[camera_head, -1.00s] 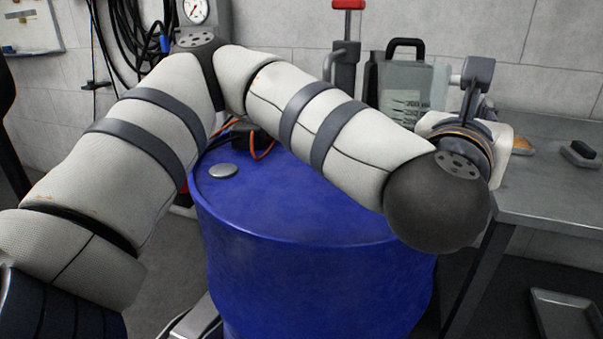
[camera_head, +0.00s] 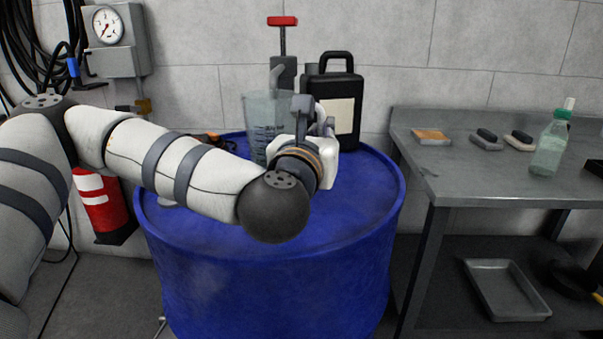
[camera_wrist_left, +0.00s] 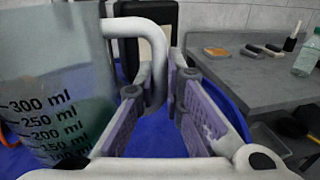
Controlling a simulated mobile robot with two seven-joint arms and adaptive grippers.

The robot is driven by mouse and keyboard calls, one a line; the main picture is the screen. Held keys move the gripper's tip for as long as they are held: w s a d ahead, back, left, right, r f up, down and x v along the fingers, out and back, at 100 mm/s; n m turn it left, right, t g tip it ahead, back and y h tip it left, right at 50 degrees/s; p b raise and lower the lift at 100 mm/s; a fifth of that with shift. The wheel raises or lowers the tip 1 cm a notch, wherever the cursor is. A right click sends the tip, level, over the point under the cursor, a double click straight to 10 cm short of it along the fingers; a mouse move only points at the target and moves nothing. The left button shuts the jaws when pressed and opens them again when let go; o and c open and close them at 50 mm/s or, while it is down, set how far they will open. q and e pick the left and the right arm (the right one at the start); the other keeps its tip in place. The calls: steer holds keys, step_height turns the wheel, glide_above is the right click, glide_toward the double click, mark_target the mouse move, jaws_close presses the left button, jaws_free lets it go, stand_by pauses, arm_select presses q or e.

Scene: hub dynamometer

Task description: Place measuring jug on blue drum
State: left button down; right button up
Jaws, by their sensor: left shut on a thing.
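The measuring jug (camera_head: 264,122) is a clear, grey-tinted vessel with dark ml markings. In the head view it stands upright over the back half of the blue drum (camera_head: 300,235). My left gripper (camera_head: 312,122) is to the right of the jug. In the left wrist view the jug (camera_wrist_left: 50,85) fills the left side, and its pale handle (camera_wrist_left: 158,62) runs between the pads of my left gripper (camera_wrist_left: 157,92), which is shut on it. My left forearm and the frame edge hide the jug's base, so I cannot tell whether it touches the drum. My right gripper is not in view.
A metal bench (camera_head: 465,175) on the right holds a bottle (camera_head: 550,145) and small blocks. A red extinguisher (camera_head: 100,205) stands left. The drum's front top is clear.

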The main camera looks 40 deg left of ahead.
arm_select(q)
steer(key=a+f, duration=0.2)
steer(key=f, duration=0.1)
steer(key=w+a+f, duration=0.1)
steer(key=shift+a+f, duration=0.3)
steer(key=shift+f, duration=0.1)
steer(key=shift+w+a+f+b, duration=0.1)
steer(key=shift+a+f+b, duration=0.15)
steer(key=shift+f, duration=0.75)
steer(key=shift+a+f+b, duration=0.1)
steer(key=shift+f+b, duration=0.2)
steer(key=shift+f, duration=0.65)
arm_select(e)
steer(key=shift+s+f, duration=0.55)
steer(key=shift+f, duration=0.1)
arm_select(q)
steer(key=shift+f, duration=0.25)
steer(key=c, duration=1.7)
jaws_free()
steer(key=shift+r, duration=0.1)
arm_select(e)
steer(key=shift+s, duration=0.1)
arm_select(q)
steer(key=shift+r, duration=0.1)
